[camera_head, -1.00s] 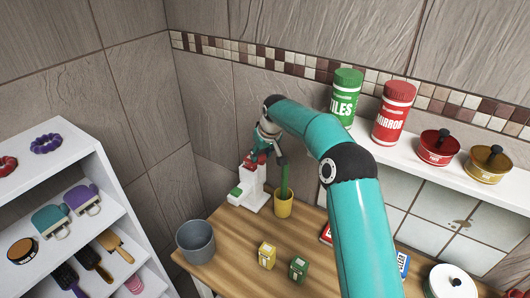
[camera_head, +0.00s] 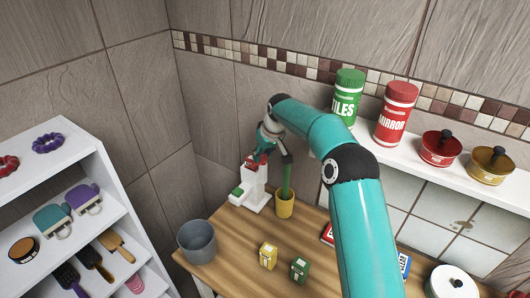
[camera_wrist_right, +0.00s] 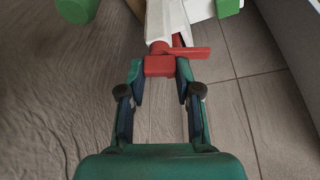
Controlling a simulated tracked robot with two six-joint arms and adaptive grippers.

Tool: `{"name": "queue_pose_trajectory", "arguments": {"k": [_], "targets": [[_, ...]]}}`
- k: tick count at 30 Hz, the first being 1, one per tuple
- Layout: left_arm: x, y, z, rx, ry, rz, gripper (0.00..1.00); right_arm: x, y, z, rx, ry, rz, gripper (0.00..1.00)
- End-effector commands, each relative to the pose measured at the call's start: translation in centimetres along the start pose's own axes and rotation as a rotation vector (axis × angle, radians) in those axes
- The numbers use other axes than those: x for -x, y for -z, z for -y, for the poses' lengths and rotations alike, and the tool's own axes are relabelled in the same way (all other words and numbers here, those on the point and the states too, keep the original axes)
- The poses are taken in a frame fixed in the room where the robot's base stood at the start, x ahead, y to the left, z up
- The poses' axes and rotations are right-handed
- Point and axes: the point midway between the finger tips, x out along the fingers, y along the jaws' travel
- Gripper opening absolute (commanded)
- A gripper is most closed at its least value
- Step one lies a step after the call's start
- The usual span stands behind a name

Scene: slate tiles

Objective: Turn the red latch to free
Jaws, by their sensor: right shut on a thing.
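The red latch (camera_wrist_right: 160,65) is on a white stand, with a red arm (camera_wrist_right: 192,52) pointing right in the right wrist view. In the head view the white stand (camera_head: 256,190) is at the back left of the wooden table, with the red part (camera_head: 255,162) near its top. My right gripper (camera_wrist_right: 160,72) is shut on the red latch, one finger on each side of its block. In the head view my right gripper (camera_head: 264,152) is partly hidden by its own wrist. My left gripper is in neither view.
A yellow cup (camera_head: 285,208) with a green handle in it stands just right of the stand. A grey bucket (camera_head: 197,243) is at the table's left edge. Small yellow (camera_head: 268,256) and green (camera_head: 299,270) boxes are in front. A white shelf (camera_head: 60,170) is at left.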

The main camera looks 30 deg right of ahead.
Motion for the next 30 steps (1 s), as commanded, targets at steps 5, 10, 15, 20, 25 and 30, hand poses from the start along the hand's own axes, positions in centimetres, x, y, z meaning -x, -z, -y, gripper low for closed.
{"name": "queue_pose_trajectory", "arguments": {"k": [5,10,15,20,25,30], "targets": [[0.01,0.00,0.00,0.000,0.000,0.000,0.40,-0.01,-0.03,-0.23,0.104,0.042,0.001,0.00],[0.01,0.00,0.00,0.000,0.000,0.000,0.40,0.01,0.02,-0.25,0.212,0.087,0.000,0.00],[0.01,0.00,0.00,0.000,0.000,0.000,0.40,-0.01,0.03,-0.32,0.300,0.122,0.000,0.00],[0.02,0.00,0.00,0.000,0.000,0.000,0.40,-0.01,0.03,-0.35,0.351,0.143,0.000,0.00],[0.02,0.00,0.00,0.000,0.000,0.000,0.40,0.03,0.05,-0.38,0.374,0.151,0.000,0.00],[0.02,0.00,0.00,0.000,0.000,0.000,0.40,0.06,0.06,-0.40,0.377,0.151,-0.001,0.00]]}}
